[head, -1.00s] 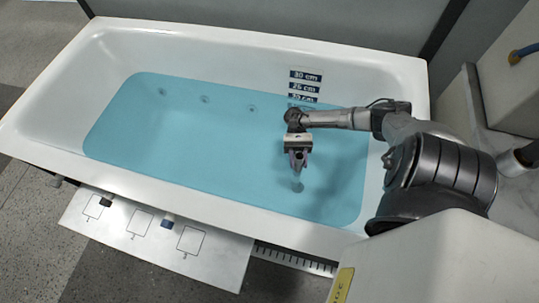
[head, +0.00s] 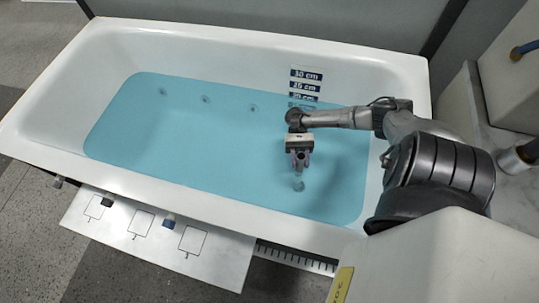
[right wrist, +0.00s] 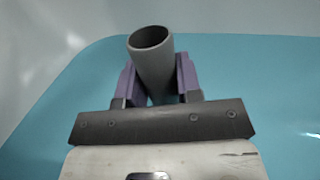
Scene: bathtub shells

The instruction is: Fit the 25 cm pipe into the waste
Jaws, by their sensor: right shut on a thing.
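The bathtub (head: 75,66) holds blue water (head: 200,150). My right gripper (head: 300,160) is above the water in the right part of the tub. It is shut on a grey pipe (right wrist: 153,58), whose open round top shows between the purple fingers in the right wrist view (right wrist: 153,80). A pale round spot (head: 299,184) shows in the water just below the gripper; I cannot tell whether it is the waste or the pipe's lower end. The pipe's lower part is hidden in the right wrist view. My left gripper is not in view.
A depth scale with cm labels (head: 305,87) is on the back wall of the tub. The tub's left half is free.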

